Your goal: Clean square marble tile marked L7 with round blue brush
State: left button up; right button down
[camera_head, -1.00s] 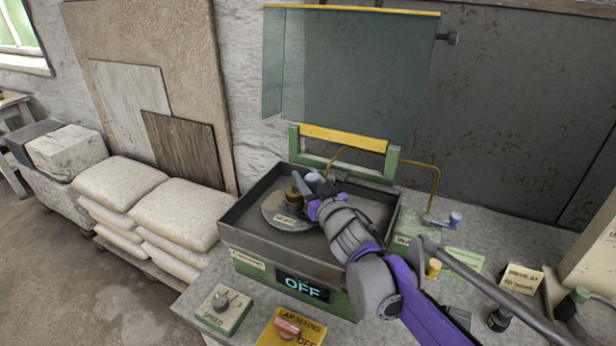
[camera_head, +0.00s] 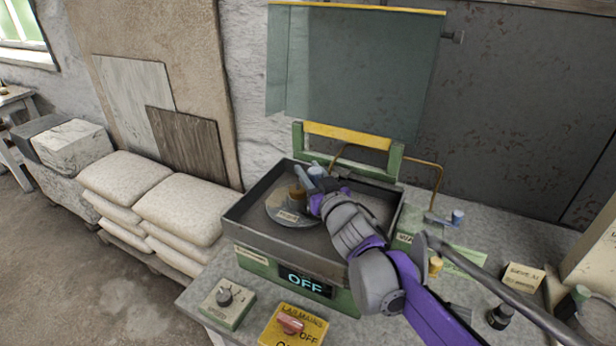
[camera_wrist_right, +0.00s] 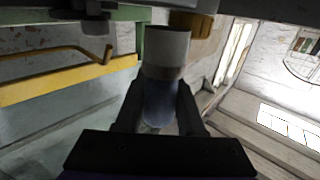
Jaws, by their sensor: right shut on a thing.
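My right gripper (camera_head: 318,190) is over the dark tray of the lapping machine, beside the brass cylinder on the round disc. It is shut on a blue cylindrical thing (camera_head: 317,171), apparently the round blue brush. In the right wrist view the blue body (camera_wrist_right: 160,103) stands between my fingers, with a pale wide end (camera_wrist_right: 167,48) beyond them. Whether that end touches anything is unclear. I cannot make out a square marble tile marked L7; the small label (camera_head: 288,217) on the disc is too blurred to read. My left gripper is not in view.
The tray (camera_head: 245,211) has raised walls, and a clear guard (camera_head: 355,70) stands open behind it. The machine's display (camera_head: 305,282) reads OFF. A blue-handled tap (camera_head: 457,217) stands at the right. Switch boxes (camera_head: 226,303) sit in front; pale sacks (camera_head: 180,210) lie at the left.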

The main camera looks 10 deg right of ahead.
jog(key=shift+f+b, duration=0.55)
jog(key=shift+f, duration=0.15)
dwell(0.6)
jog(key=shift+w+d+b, duration=0.3)
jog(key=shift+w+d, duration=0.05)
jog(key=shift+w, duration=0.2)
jog(key=shift+s+a+r, duration=0.1)
jog(key=shift+s+a+p, duration=0.3)
jog(key=shift+s+p, duration=0.05)
jog(key=shift+s, duration=0.1)
jog(key=shift+s+a, duration=0.3)
jog(key=shift+s, duration=0.15)
